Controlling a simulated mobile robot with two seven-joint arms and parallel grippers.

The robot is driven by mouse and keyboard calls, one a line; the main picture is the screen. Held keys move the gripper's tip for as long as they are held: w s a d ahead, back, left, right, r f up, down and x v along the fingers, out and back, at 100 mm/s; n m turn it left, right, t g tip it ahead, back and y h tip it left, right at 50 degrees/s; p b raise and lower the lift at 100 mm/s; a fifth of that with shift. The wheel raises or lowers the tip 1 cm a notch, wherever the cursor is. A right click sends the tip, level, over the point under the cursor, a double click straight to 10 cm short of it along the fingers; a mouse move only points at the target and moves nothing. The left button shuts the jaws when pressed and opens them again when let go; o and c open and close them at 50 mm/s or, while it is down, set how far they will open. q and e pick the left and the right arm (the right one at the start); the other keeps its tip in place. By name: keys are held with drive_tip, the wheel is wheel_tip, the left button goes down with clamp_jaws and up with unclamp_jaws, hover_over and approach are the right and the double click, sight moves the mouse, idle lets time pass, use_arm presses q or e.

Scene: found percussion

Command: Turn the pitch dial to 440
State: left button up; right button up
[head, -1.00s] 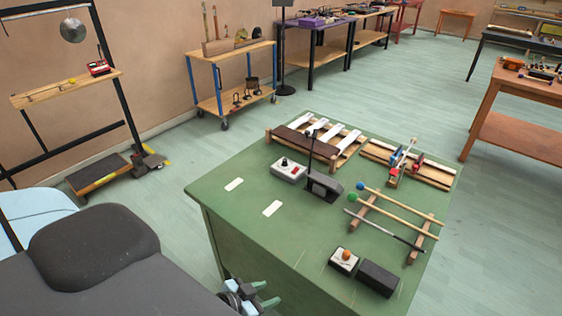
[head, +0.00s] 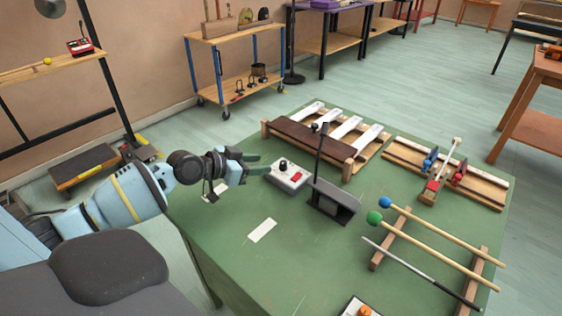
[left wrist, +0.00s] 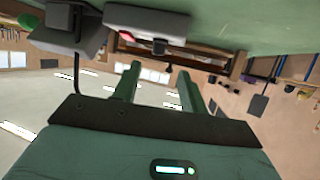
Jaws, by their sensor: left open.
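A small white box with a black knob and a red button (head: 288,176) sits on the green table, left of a dark grey block with an upright rod. I take its knob for the pitch dial; no number on it is readable. My left gripper (head: 262,164) is open and empty, just left of the box, with its fingers pointing towards it. In the left wrist view, which is upside down, the box (left wrist: 148,21) shows at the top beyond the open fingers (left wrist: 160,84), its knob hanging downward. My right gripper is not in view.
The dark block with the rod (head: 333,200) stands close to the box's right. A wooden frame with white bars (head: 365,137) lies behind. Mallets (head: 440,240) rest on wooden rails at right. A white strip (head: 262,230) lies on the bare front of the green table (head: 300,250).

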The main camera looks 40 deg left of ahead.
sight(282, 163)
use_arm(q)
drive_tip(key=shift+s+d+r, duration=0.1)
drive_tip(key=shift+d+r, duration=0.05)
drive_tip(key=shift+d, duration=0.1)
drive_tip(key=shift+w+d+f, duration=0.1)
drive_tip(key=shift+w+f, duration=0.1)
drive_tip(key=shift+w, duration=0.25)
drive_tip(key=x, duration=0.5)
drive_tip(key=shift+w+f, duration=0.15)
drive_tip(key=shift+w, duration=0.05)
drive_tip(key=shift+w+d+f, duration=0.2)
drive_tip(key=shift+w+f, duration=0.05)
drive_tip(key=shift+w, duration=0.35)
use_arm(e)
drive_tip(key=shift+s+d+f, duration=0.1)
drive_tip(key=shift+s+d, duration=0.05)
